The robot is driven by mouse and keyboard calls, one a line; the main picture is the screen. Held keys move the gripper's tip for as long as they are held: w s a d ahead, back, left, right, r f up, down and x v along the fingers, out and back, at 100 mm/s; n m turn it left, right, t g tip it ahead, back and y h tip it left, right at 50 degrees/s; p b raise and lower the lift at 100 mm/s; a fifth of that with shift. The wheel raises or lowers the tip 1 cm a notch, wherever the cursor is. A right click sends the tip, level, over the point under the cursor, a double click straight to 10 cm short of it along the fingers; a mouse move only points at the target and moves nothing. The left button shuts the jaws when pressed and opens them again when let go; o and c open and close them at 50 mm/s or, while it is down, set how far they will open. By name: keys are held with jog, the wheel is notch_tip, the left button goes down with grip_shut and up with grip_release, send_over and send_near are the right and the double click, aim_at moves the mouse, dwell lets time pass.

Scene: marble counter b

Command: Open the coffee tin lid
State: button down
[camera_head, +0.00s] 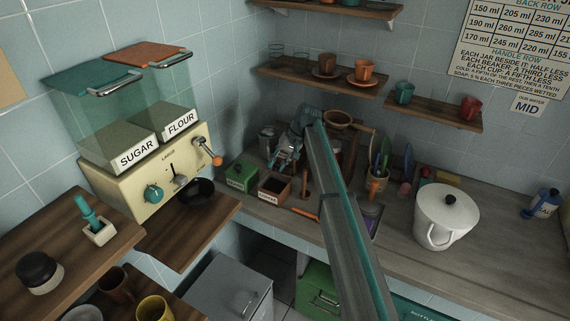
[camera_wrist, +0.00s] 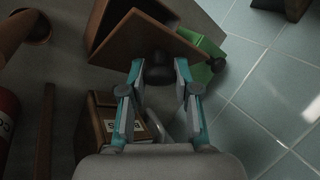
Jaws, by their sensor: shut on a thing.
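The coffee tin (camera_head: 273,193) is a small brown box with a white label, on the counter beside a green tin. Its top looks dark in the head view. In the wrist view a brown lid (camera_wrist: 145,38) stands at an angle, with a dark gap beside it. My gripper (camera_wrist: 159,72) is shut on the dark round knob (camera_wrist: 157,62) of this lid. In the head view my gripper (camera_head: 280,160) is just above and behind the tin, and its fingertips are too small to make out. The tin's inside is hidden in the wrist view.
The green tin (camera_head: 240,178) stands close on the left. Another brown tin with a partly hidden label (camera_wrist: 138,128) is near my gripper in the wrist view. A red can (camera_wrist: 6,115) is at its left edge. A large white pot (camera_head: 446,217) stands on the right.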

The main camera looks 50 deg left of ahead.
jog(key=c, duration=0.8)
grip_release()
jog(key=shift+r, duration=0.1)
jog(key=v, duration=1.2)
